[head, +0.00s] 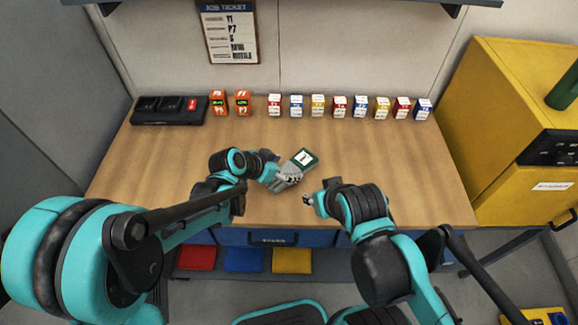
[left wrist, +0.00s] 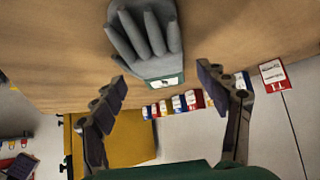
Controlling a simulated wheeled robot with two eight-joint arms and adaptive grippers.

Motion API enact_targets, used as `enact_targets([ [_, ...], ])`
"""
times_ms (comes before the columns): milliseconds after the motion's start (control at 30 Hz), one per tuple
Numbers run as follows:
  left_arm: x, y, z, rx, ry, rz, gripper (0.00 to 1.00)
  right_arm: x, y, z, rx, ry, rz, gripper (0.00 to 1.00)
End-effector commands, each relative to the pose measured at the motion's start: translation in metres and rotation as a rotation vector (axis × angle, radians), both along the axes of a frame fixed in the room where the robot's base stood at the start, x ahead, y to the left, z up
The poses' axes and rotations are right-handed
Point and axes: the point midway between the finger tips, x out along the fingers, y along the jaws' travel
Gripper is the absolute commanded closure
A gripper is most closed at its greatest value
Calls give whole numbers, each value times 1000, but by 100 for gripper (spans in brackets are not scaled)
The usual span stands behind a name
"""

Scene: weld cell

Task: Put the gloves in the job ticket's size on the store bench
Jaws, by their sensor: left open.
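A grey pair of gloves (head: 288,179) lies on the wooden bench (head: 370,175), with a dark green-edged white label (head: 303,158) at its far end; the label's letter is too small to read surely. The left wrist view shows the gloves (left wrist: 146,38) ahead of my left gripper, fingers away from the camera. My left gripper (head: 276,180) is open beside the gloves; in the wrist view its fingers (left wrist: 165,90) are apart with nothing gripped. The job ticket (head: 229,32) hangs on the back wall; its third row seems to read S. My right gripper (head: 308,200) is near the front edge, its jaws unclear.
Several small coloured boxes (head: 339,106) line the bench's back. Two orange boxes (head: 230,103) and a black charger-like unit (head: 169,110) stand at back left. A yellow cabinet (head: 515,110) stands at right. Red, blue and yellow bins (head: 243,260) sit below the drawer. The bench's middle right is clear.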

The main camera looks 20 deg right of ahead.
Motion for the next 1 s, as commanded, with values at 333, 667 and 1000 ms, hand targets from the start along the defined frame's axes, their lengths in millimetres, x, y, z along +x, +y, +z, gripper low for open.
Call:
enact_targets([
  [333,-26,47,56,-2,1,3,26,0,0,26,0,0,0,60],
  [667,-33,60,69,0,0,0,26,0,0,30,0,0,0,60],
  [1000,-54,124,91,48,68,236,26,0,0,30,0,0,0,60],
])
